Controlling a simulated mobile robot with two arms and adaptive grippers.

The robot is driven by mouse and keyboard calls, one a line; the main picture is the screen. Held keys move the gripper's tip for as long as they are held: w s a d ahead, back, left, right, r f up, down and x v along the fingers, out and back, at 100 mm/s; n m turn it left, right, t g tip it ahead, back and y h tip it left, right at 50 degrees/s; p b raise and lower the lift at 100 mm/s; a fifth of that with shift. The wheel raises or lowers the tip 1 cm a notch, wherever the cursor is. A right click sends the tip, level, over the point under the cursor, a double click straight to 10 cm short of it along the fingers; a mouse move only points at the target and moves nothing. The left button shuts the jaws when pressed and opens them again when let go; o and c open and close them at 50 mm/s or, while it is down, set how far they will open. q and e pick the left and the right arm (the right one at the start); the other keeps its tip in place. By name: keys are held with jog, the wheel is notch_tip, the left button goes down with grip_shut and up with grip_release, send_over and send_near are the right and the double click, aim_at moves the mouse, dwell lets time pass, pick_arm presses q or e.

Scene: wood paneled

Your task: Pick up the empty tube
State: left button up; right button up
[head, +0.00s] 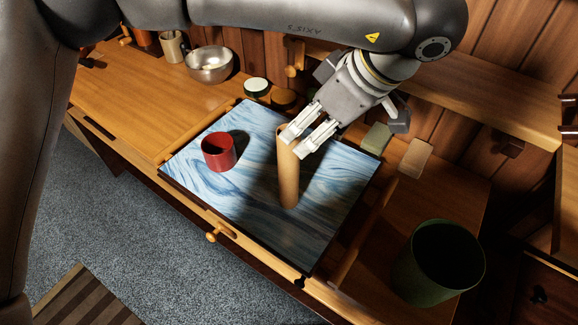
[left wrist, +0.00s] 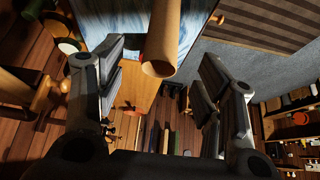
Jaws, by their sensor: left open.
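The empty tube (head: 288,178) is a tan cardboard cylinder standing upright on a blue swirl-patterned panel (head: 255,225). My left gripper (head: 296,143) reaches in from above right, its fingers at the tube's upper end and partly hiding it. In the left wrist view, the tube (left wrist: 162,38) comes down from the top edge, with its open end between the two spread fingers. Gaps show on both sides of it, so the gripper is open and not closed on it. My right gripper is not in view.
A red cup (head: 218,152) stands left of the tube on the panel. A dark green bin (head: 440,262) is at the lower right. A metal bowl (head: 209,64) and a mug (head: 172,46) stand at the back left. A wooden rail with pegs edges the panel.

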pick_arm(q)
notch_tip(320, 180, down, 2)
jog(key=a, duration=0.1)
jog(key=p, duration=0.3)
send_over(289, 172)
jog(key=w, duration=0.2)
jog(key=f, duration=0.4)
jog(key=shift+w+f, duration=0.2)
jog(key=shift+f, duration=0.1)
jog(key=shift+s, duration=0.1)
jog(key=shift+c, duration=0.5)
jog(key=c, duration=0.7)
